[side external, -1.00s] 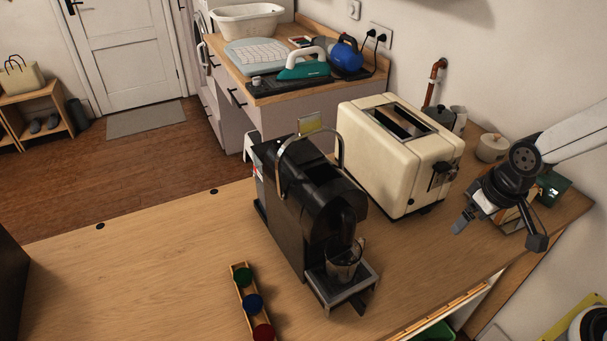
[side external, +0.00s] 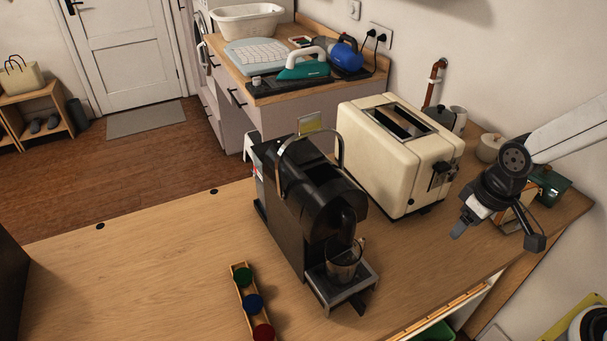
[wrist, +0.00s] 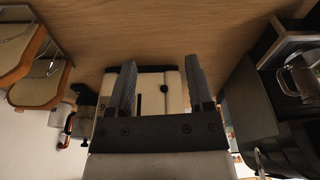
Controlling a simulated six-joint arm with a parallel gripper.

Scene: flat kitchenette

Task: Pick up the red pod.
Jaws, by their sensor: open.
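The red pod (side external: 263,332) sits at the near end of a narrow wooden holder (side external: 241,293), at the bottom edge of the side view and partly cut off. A blue pod (side external: 252,302) and a green pod (side external: 243,275) sit behind it in the same holder. My gripper (side external: 497,238) is open and empty above the right part of the counter, far to the right of the pods. In the wrist view my gripper (wrist: 160,70) shows two spread fingers with nothing held between them. No pod shows in the wrist view.
A black coffee machine (side external: 305,215) with a glass (side external: 343,262) on its tray stands between my gripper and the pods. A cream toaster (side external: 385,165) stands behind it. A green box (side external: 552,186) is behind my gripper. The counter's left part is clear.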

